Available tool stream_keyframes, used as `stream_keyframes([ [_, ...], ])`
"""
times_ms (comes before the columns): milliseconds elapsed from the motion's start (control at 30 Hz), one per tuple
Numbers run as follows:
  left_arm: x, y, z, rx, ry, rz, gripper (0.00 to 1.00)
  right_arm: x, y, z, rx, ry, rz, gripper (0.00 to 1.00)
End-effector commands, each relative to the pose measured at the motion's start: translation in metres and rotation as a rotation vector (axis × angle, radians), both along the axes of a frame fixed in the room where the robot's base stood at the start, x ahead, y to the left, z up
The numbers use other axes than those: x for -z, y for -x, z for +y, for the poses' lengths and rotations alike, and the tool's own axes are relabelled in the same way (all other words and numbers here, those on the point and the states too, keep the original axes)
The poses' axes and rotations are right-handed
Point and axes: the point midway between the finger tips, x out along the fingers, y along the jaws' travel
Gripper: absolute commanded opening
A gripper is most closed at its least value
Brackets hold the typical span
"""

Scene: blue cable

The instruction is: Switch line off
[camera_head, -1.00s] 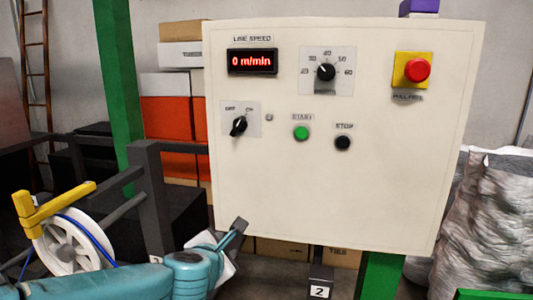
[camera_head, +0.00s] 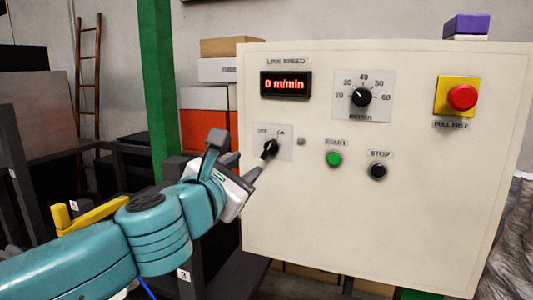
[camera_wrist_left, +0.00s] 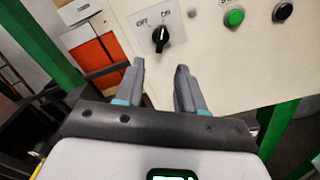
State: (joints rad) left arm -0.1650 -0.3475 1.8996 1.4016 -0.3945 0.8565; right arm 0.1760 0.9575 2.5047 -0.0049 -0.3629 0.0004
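The cream control panel (camera_head: 400,220) fills the right of the head view. Its black OFF/ON rotary switch (camera_head: 270,148) sits at the left edge, with its handle tilted toward the ON label; it also shows in the left wrist view (camera_wrist_left: 161,37). The line speed display (camera_head: 286,84) reads 0 m/min. My left gripper (camera_head: 238,155) is just left of the switch in the head view. In the left wrist view its two fingers (camera_wrist_left: 162,85) are apart and empty, with the switch beyond the tips, not between them. My right gripper is not in view.
The panel also carries a speed dial (camera_head: 362,97), a green START button (camera_head: 334,159), a black STOP button (camera_head: 378,171) and a red emergency button (camera_head: 462,97). A green post (camera_head: 157,80) and stacked boxes (camera_head: 208,100) stand behind on the left.

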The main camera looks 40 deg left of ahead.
Motion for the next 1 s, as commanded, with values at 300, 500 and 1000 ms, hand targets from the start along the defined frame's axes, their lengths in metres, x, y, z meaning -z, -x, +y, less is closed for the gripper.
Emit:
stream_keyframes([
  [300, 0.001, -0.077, 0.015, 0.002, 0.0, 0.004, 0.38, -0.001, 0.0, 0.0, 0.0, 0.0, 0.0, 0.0],
  [500, 0.0, -0.104, 0.022, 0.003, -0.001, 0.002, 0.38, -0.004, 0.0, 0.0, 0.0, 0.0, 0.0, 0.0],
  [1000, 0.0, -0.111, 0.024, 0.003, -0.001, 0.001, 0.03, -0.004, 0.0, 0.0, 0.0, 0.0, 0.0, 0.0],
])
